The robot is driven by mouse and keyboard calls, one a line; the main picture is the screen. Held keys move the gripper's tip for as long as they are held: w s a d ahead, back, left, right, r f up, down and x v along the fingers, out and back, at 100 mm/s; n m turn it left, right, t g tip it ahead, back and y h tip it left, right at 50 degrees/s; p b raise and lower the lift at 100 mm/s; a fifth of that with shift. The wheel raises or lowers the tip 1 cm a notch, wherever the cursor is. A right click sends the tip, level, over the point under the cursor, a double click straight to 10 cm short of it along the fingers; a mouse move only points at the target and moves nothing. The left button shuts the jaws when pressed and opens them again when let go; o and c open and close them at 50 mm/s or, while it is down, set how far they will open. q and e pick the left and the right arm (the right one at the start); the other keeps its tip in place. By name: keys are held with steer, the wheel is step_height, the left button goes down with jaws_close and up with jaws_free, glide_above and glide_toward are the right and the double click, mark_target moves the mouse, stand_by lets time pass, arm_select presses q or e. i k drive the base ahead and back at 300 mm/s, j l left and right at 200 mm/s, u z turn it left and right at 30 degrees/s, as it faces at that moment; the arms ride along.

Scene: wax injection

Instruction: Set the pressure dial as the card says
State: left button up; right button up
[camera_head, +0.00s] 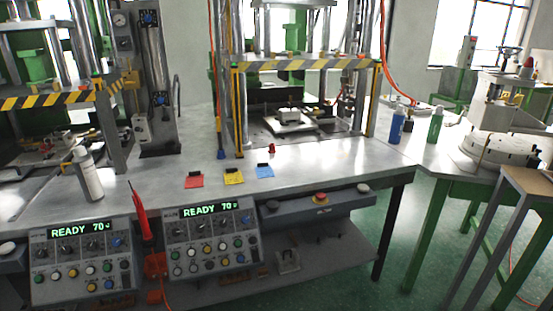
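Three small cards lie on the metal bench, a red card (194,182), a yellow card (234,178) and a blue card (265,172), each with a black clip. Any writing on them is too small to read. A grey column (156,60) behind carries a round white gauge (119,20) and blue knobs, an upper one (149,19) and a lower one (160,99). Two control panels, left (83,262) and right (211,237), have several knobs and buttons; their green displays read READY and about 70. I cannot tell which dial sets pressure. Neither gripper is in view.
A red tool (141,214) hangs between the panels.

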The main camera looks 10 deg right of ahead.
mark_target(176, 232)
steer(key=i+z, duration=0.25)
steer(key=i, duration=1.1)
steer(key=j+u, duration=0.15)
steer(key=u, duration=0.35)
steer(key=i+j+u, duration=0.15)
steer(key=u, duration=0.35)
